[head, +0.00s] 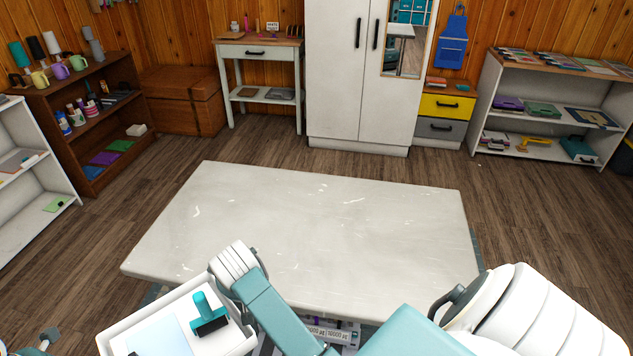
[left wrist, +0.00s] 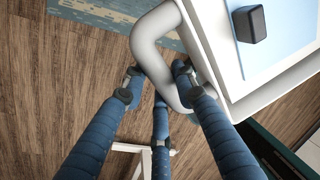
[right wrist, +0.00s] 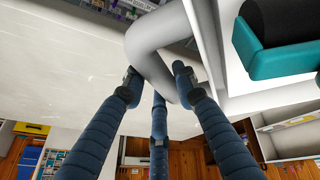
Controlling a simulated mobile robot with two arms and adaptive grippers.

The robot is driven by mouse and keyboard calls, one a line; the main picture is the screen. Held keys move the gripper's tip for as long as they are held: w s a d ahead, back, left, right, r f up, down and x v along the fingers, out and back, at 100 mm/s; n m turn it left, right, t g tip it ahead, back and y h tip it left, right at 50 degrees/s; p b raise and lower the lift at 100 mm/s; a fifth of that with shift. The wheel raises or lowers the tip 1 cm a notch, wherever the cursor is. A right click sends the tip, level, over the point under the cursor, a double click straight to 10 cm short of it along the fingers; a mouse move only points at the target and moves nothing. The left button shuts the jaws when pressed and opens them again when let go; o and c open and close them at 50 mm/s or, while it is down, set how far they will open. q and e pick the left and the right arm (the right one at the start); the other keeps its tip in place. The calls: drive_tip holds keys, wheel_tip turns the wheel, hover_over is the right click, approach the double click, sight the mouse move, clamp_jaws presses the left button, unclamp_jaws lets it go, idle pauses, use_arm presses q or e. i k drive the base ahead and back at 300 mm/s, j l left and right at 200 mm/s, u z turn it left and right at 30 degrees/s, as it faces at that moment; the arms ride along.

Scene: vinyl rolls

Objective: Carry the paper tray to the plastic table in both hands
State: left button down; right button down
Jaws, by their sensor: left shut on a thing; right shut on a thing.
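The white paper tray (head: 245,340) is at the lower left of the head view, cut off by the bottom edge. It holds a pale blue sheet (head: 160,336) and a teal tool (head: 207,318). My left gripper (left wrist: 157,82) is shut on the tray's pale curved handle (left wrist: 150,40). My right gripper (right wrist: 157,82) is shut on the handle at the other end (right wrist: 150,38). In the head view my right wrist hides that grip. A large white-topped table (head: 310,225) lies just beyond the tray; I cannot tell its material.
A dark block (left wrist: 249,23) rests on the sheet. Printed items (head: 330,332) show below the table's near edge. Shelves (head: 85,115) stand left, with a trunk (head: 180,100), cabinet (head: 350,80) and another shelf (head: 550,100) behind. The tabletop is clear, with open floor around it.

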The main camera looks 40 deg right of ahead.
sight(310, 224)
drive_tip(key=i+l+z, duration=0.1)
drive_tip(key=i+z, duration=0.35)
drive_tip(key=i+j+z, duration=0.15)
drive_tip(key=i+z, duration=0.3)
drive_tip(key=i, duration=0.2)
drive_tip(key=i+z, duration=0.1)
drive_tip(key=z, duration=0.75)
